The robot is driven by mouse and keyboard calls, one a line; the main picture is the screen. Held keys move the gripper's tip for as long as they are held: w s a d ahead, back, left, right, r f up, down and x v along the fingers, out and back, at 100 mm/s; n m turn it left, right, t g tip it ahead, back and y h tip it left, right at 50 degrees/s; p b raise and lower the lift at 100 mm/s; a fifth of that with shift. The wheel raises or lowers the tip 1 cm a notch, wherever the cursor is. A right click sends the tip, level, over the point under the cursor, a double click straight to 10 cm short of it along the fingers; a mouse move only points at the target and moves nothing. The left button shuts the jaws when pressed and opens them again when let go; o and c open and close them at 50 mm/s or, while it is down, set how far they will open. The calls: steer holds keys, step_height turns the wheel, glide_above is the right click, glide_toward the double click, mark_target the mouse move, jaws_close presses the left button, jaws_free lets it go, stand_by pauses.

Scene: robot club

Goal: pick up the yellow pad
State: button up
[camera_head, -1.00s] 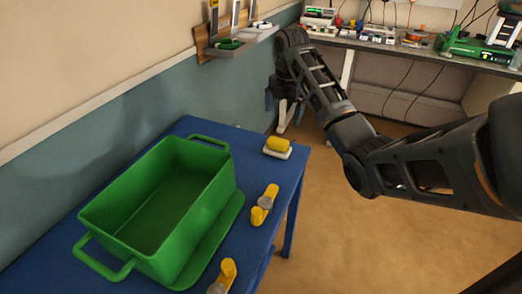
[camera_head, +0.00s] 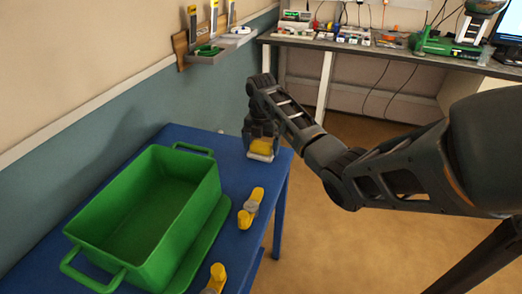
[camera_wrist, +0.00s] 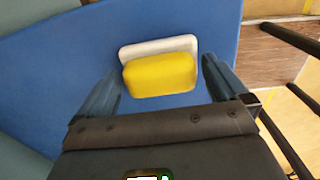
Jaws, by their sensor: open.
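The yellow pad (camera_head: 262,146) rests on a white base (camera_head: 260,157) near the far right corner of the blue table. In the wrist view the yellow pad (camera_wrist: 160,75) lies on the white base (camera_wrist: 150,47), between my open fingers. My gripper (camera_wrist: 163,80) is open and empty, with one dark finger on each side of the pad and a gap to each. In the head view my gripper (camera_head: 261,141) is right above the pad and hides part of it.
A large green crate (camera_head: 112,257) stands on the blue table (camera_head: 232,170), left of the pad. Two yellow and grey items (camera_head: 250,208) (camera_head: 215,278) lie along the table's right side. A wall shelf (camera_head: 221,47) and a cluttered workbench (camera_head: 380,46) are behind.

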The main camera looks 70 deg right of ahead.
mark_target(261, 143)
steer(key=c, duration=0.9)
steer(key=shift+o, duration=0.2)
steer(key=shift+r, duration=0.5)
step_height(261, 143, up, 3)
steer(key=shift+w+d+f+b, duration=0.1)
steer(key=shift+f+b, duration=0.1)
steer(key=shift+b, duration=0.2)
steer(key=s+d+r+p, duration=0.3)
steer(key=s+d+r, duration=0.2)
steer(key=s, duration=0.5)
steer(key=shift+s+r+p, duration=0.3)
steer(key=shift+s+r, duration=0.05)
steer(key=shift+r, duration=0.9)
